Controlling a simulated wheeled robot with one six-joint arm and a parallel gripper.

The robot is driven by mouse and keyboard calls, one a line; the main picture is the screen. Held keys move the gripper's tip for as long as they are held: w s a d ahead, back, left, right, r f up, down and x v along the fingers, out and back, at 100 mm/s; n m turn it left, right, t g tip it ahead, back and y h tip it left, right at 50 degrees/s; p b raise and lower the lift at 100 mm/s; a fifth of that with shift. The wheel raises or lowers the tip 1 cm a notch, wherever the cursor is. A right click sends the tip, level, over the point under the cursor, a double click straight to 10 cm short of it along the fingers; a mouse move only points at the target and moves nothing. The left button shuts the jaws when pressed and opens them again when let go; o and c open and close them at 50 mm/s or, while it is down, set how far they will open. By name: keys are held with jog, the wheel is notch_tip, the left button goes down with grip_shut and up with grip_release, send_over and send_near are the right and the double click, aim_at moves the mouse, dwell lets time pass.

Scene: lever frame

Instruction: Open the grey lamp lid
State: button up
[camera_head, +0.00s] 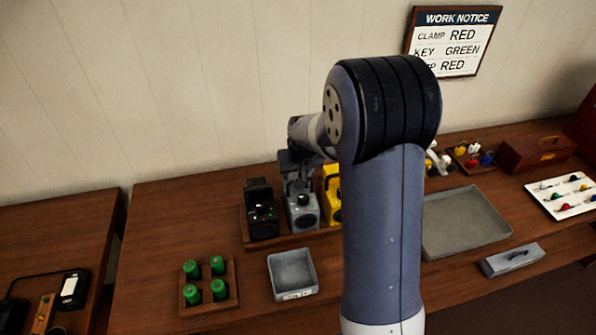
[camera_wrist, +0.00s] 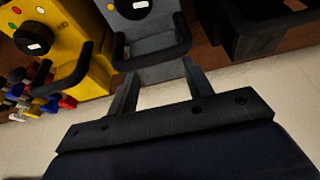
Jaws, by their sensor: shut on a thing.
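The grey lamp (camera_head: 303,213) stands in a wooden rack between a black lamp (camera_head: 262,222) and a yellow lamp (camera_head: 331,203). My gripper (camera_head: 298,178) is at the top of the grey lamp. In the wrist view the grey lamp (camera_wrist: 157,22) has a dark bar handle (camera_wrist: 152,57) on its lid. The head view does not clearly show how far the grey lid is raised. The black lamp has an upright panel at its back.
A rack of green cylinders (camera_head: 191,293) and an open grey box (camera_head: 292,272) stand in front. A large grey tray (camera_head: 470,222) is right of my arm. A work notice (camera_head: 456,40) on the wall is partly hidden by my arm.

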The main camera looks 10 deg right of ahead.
jog(key=shift+w+r+g+p, duration=0.4)
jog(key=shift+g+p, duration=0.4)
jog(key=shift+p, duration=0.2)
jog(key=shift+w+r+g+p, duration=0.1)
jog(key=shift+w+g+p, duration=0.35)
jog(key=shift+g+p, duration=0.2)
jog(key=shift+w+g, duration=0.7)
jog(key=shift+g, duration=0.45)
jog(key=shift+w+g, duration=0.65)
jog(key=shift+g, duration=0.5)
jog(key=shift+w+g, duration=0.7)
jog(key=shift+g, duration=0.45)
jog(key=shift+w+f+g, duration=0.1)
jog(key=shift+f+g, duration=0.1)
jog(key=shift+g, duration=0.1)
jog(key=o, duration=1)
jog(key=shift+r, duration=0.15)
